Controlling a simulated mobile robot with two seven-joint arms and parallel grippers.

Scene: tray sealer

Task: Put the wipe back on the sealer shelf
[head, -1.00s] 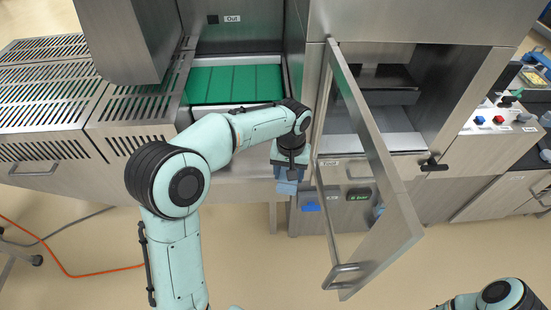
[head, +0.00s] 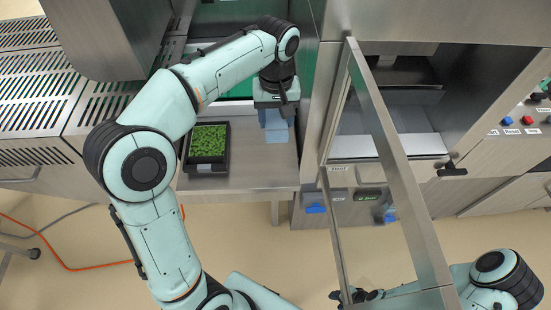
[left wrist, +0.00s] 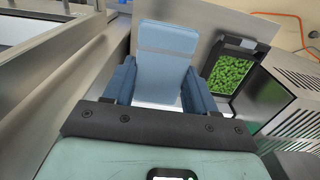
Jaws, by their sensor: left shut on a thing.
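The wipe, a light blue folded cloth (head: 276,129), hangs from my left gripper (head: 276,106), just above the steel shelf (head: 262,172) in front of the sealer. In the left wrist view the wipe (left wrist: 167,42) extends out from between the two blue fingers of the left gripper (left wrist: 162,88), which is shut on it. I cannot tell whether the wipe touches the shelf. My right gripper (head: 362,296) is low in the head view, by the lower end of the open door and partly hidden; its jaws are unclear.
A black tray of green pieces (head: 207,147) stands on the shelf, left of the wipe. The open glazed door (head: 398,160) stands out to the right. Slotted steel covers (head: 42,95) are at left.

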